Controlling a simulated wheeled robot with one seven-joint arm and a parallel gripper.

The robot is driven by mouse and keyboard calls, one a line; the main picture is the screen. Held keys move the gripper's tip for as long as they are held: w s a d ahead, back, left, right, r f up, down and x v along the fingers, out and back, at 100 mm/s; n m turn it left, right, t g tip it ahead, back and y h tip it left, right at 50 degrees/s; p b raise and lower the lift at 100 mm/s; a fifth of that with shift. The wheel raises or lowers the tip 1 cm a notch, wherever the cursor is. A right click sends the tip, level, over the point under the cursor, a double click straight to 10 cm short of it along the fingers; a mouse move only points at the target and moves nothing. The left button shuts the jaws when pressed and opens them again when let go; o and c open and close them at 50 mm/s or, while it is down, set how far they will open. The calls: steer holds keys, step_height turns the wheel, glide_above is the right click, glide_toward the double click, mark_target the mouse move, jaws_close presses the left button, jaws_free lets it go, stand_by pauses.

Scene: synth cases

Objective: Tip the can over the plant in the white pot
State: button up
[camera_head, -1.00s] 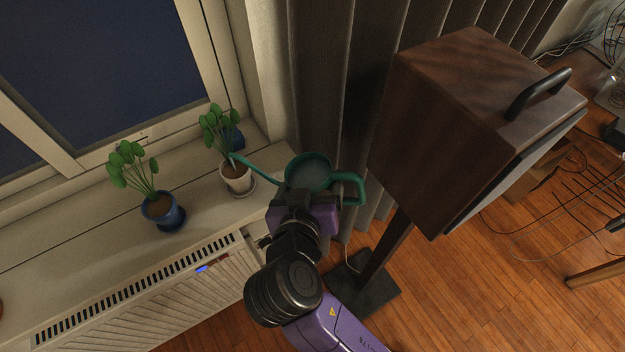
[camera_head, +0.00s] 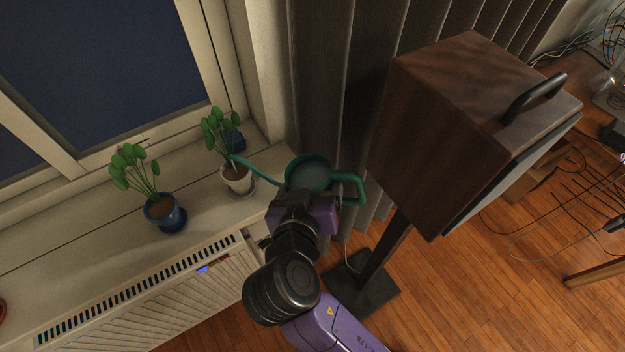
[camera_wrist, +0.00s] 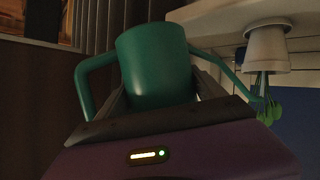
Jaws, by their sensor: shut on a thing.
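The green watering can (camera_head: 309,171) is held in my gripper (camera_head: 307,196), off the right end of the sill. Its handle points right and its spout reaches left to the plant in the white pot (camera_head: 238,182), with the tip at the leaves. In the wrist view the can (camera_wrist: 155,62) sits between the two fingers of my gripper (camera_wrist: 160,95). The white pot (camera_wrist: 267,48) shows there upside down at the upper right, with the spout end near its leaves. Whether water flows cannot be seen.
A plant in a blue pot (camera_head: 165,213) stands left on the windowsill (camera_head: 95,232). A small blue thing (camera_head: 234,139) is behind the white pot's plant. A grey curtain (camera_head: 335,90) and a large wooden speaker (camera_head: 450,110) on a stand are close on the right. A radiator (camera_head: 150,300) is below.

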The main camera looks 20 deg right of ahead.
steer(key=shift+r+p, duration=0.6)
steer(key=shift+p, duration=0.2)
steer(key=shift+f, duration=0.1)
